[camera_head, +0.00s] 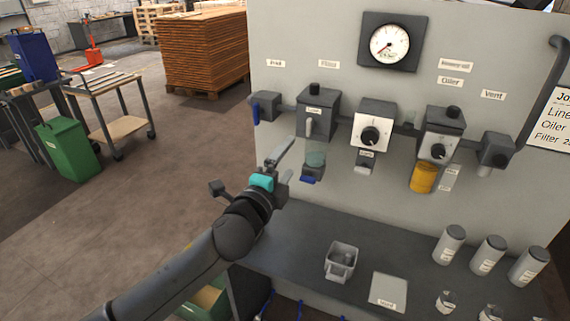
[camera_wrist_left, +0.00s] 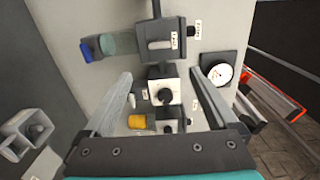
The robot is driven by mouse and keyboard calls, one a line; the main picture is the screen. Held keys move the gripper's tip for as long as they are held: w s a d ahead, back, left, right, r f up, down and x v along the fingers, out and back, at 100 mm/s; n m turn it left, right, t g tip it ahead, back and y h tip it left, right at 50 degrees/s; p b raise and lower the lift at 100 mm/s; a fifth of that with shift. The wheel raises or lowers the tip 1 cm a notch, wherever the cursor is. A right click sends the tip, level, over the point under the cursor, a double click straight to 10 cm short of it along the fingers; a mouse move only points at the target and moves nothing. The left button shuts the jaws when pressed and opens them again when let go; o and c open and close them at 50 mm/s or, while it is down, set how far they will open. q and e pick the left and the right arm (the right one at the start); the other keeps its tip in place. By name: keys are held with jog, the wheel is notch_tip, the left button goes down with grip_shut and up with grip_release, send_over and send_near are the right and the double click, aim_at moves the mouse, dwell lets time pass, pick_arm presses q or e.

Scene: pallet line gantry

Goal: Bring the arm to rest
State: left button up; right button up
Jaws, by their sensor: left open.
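My left arm (camera_head: 205,258) reaches in from the lower left of the head view. Its left gripper (camera_head: 284,155) is in front of the grey panel (camera_head: 340,205), near the filter unit (camera_head: 318,112) and the clear bowl with a blue end (camera_head: 314,164). In the left wrist view the two fingers of this gripper (camera_wrist_left: 160,75) stand wide apart, with nothing held. The regulator (camera_wrist_left: 163,92) shows between them, farther off. The filter bowl (camera_wrist_left: 118,43) lies above the left fingertip in that view. I cannot tell the exact gap to the panel. My right gripper is not in view.
A gauge (camera_head: 389,43), a regulator (camera_head: 371,126) and an oiler with an amber bowl (camera_head: 423,178) stick out from the panel. The shelf (camera_head: 300,248) holds a grey bin (camera_head: 341,262) and several canisters. Open floor (camera_head: 190,185) lies left, with a cart (camera_head: 127,127) beyond.

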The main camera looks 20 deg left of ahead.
pick_arm(q)
jog(key=shift+s, duration=0.25)
dwell(0.3)
